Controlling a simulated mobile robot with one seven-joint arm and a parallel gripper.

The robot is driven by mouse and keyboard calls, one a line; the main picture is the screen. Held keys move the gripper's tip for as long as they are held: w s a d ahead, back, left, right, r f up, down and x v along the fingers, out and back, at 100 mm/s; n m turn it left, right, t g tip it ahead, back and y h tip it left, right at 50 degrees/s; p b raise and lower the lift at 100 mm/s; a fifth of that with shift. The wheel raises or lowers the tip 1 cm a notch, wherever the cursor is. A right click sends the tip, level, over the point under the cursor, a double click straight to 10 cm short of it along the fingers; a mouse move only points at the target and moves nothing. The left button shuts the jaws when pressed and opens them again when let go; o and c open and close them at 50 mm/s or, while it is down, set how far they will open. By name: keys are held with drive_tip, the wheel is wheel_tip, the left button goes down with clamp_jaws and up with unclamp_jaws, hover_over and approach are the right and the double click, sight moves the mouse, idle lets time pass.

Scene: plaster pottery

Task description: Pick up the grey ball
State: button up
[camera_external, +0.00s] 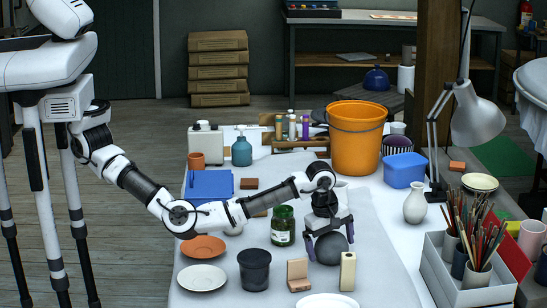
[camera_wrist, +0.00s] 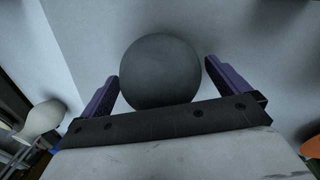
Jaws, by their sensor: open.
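The grey ball (camera_external: 331,248) rests on the white cloth-covered table, near its front middle. My gripper (camera_external: 328,240) is above the ball, pointing down, with its purple fingers spread to either side of it. In the wrist view the dark grey ball (camera_wrist: 161,71) sits between the two purple fingers of my gripper (camera_wrist: 161,85). A gap shows at the right finger; the left finger is very close to the ball, and I cannot tell if it touches.
A green jar (camera_external: 283,226) stands left of the ball, a dark cup (camera_external: 254,270) further left. Wooden blocks (camera_external: 298,274) and (camera_external: 347,271) another block stand just in front. A white vase (camera_external: 415,203) and a brush box (camera_external: 465,270) are to the right.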

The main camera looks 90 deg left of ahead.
drive_tip(key=c, duration=1.4)
drive_tip(key=shift+w+r, duration=0.1)
drive_tip(key=shift+c, duration=0.9)
